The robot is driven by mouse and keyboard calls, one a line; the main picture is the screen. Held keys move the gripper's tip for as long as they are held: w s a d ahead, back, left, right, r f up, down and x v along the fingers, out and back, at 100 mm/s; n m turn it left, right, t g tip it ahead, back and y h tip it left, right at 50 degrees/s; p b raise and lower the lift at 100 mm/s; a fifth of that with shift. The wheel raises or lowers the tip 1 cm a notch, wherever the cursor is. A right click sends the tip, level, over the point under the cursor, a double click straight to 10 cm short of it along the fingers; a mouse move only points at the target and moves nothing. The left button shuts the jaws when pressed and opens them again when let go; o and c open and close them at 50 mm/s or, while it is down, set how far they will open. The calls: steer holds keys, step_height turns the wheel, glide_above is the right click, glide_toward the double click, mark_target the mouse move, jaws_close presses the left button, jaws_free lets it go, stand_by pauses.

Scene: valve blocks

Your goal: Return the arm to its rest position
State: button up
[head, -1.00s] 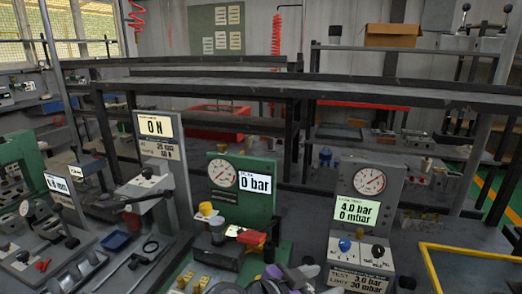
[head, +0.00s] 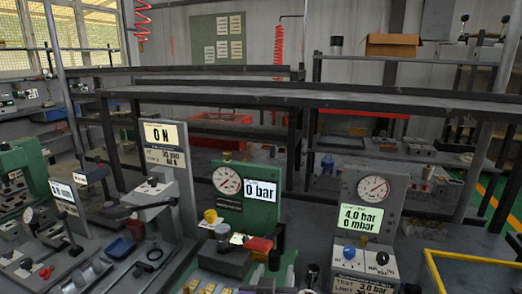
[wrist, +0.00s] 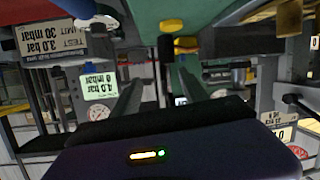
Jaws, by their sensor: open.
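My gripper (wrist: 158,78) shows in the wrist view, with its two dark fingers apart and nothing seen between them. Its purple body (wrist: 160,158) with a small lit strip fills the bottom of that view. The surroundings appear upside down there. I do not make out my gripper or arm in the head view.
A green gauge block (head: 229,183) reading 0 bar stands mid bench in the head view. A grey gauge block (head: 373,187) reading 4.0 bar is to its right. A tall grey stand (head: 170,185) showing ON is to its left. Yellow edging (head: 470,252) lies at lower right.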

steer(key=s+f+y, duration=0.1)
steer(key=s+f+n+y, duration=0.1)
steer(key=s, duration=0.1)
steer(key=s+a+f+n+y, duration=0.1)
steer(key=f, duration=0.1)
steer(key=shift+s+t, duration=0.35)
steer(key=shift+t, duration=0.05)
steer(key=s+y, duration=0.1)
steer(key=s, duration=0.1)
steer(key=s+d+f+n+y, duration=0.1)
steer(key=s, duration=0.2)
steer(key=s+t+y, duration=0.1)
steer(key=s, duration=0.1)
steer(key=shift+s+d+f+n, duration=0.3)
steer(key=shift+d+f+n, duration=0.05)
steer(key=shift+n, duration=0.05)
steer(key=s+d+m+h, duration=0.1)
steer(key=s+d, duration=0.4)
steer(key=s, duration=0.5)
steer(key=s+d+m+h, duration=0.1)
steer(key=s+d, duration=0.4)
steer(key=s, duration=0.6)
steer(key=s+d+g+h, duration=0.1)
steer(key=s+d, duration=0.5)
steer(key=s, duration=0.5)
steer(key=shift+s+r+m, duration=0.25)
steer(key=shift+r+m, duration=0.1)
steer(key=shift+m, duration=0.05)
steer(key=shift+d, duration=0.1)
